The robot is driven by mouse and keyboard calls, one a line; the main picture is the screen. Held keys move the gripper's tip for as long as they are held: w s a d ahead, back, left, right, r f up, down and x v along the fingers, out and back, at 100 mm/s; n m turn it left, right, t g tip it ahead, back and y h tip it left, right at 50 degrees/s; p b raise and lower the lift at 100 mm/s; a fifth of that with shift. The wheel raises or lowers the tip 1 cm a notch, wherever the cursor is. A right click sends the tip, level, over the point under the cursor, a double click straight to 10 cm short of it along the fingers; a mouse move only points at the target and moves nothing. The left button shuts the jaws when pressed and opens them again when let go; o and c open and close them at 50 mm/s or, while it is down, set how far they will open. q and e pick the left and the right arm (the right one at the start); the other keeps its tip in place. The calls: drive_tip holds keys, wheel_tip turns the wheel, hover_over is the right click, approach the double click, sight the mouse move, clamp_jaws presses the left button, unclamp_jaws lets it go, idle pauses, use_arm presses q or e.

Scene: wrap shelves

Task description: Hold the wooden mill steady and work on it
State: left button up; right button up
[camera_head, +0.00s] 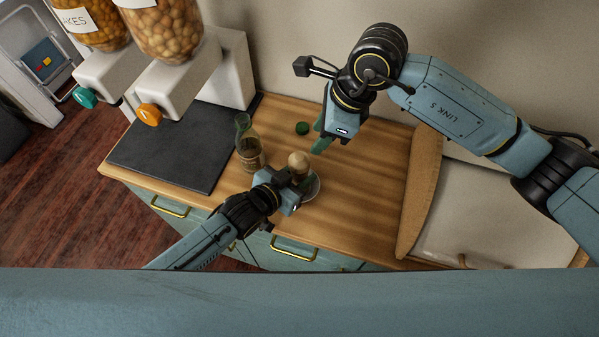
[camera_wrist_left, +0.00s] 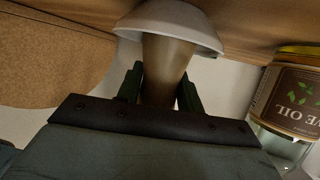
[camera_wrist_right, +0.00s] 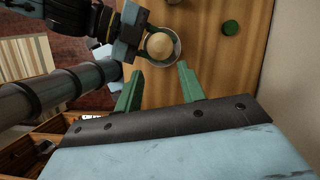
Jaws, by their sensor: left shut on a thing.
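The wooden mill (camera_head: 298,160) has a pale round top and stands over a small white bowl (camera_head: 316,188). My left gripper (camera_head: 291,179) is shut on the mill's body from the near side. In the left wrist view the mill's brown body (camera_wrist_left: 165,68) is between the green fingers, with the bowl (camera_wrist_left: 172,22) around its foot; I cannot tell whether it touches the bowl. My right gripper (camera_head: 321,137) is open and empty, above and to the right of the mill. In the right wrist view the mill's round top (camera_wrist_right: 159,46) lies beyond the parted fingers.
An olive oil bottle (camera_head: 250,155) stands just left of the mill. A green cap (camera_head: 302,128) lies behind it. A dark slab (camera_head: 172,147) and dispensers (camera_head: 150,75) are at the left.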

sight(301, 157)
drive_tip(key=o, duration=0.5)
drive_tip(key=shift+m, duration=0.4)
drive_tip(key=shift+c, duration=0.2)
drive_tip(key=shift+o, duration=0.3)
drive_tip(key=m, duration=0.4)
drive_tip(key=shift+w+r+m, duration=0.15)
drive_tip(key=shift+w+m, duration=0.15)
drive_tip(key=shift+w, duration=0.1)
drive_tip(key=a+f+m+g, duration=0.1)
drive_tip(key=f+m, duration=0.2)
drive_tip(key=m, duration=0.5)
drive_tip(key=a+f+m, duration=0.1)
drive_tip(key=f+m, duration=0.2)
drive_tip(key=m, duration=0.5)
drive_tip(key=a+f+m+g, duration=0.1)
drive_tip(key=f+m, duration=0.2)
drive_tip(key=m, duration=0.4)
drive_tip(key=shift+w+a+f+m+g, duration=0.1)
drive_tip(key=shift+a+f+m+g, duration=0.05)
drive_tip(key=shift+a+m+g, duration=0.2)
drive_tip(key=c, duration=1)
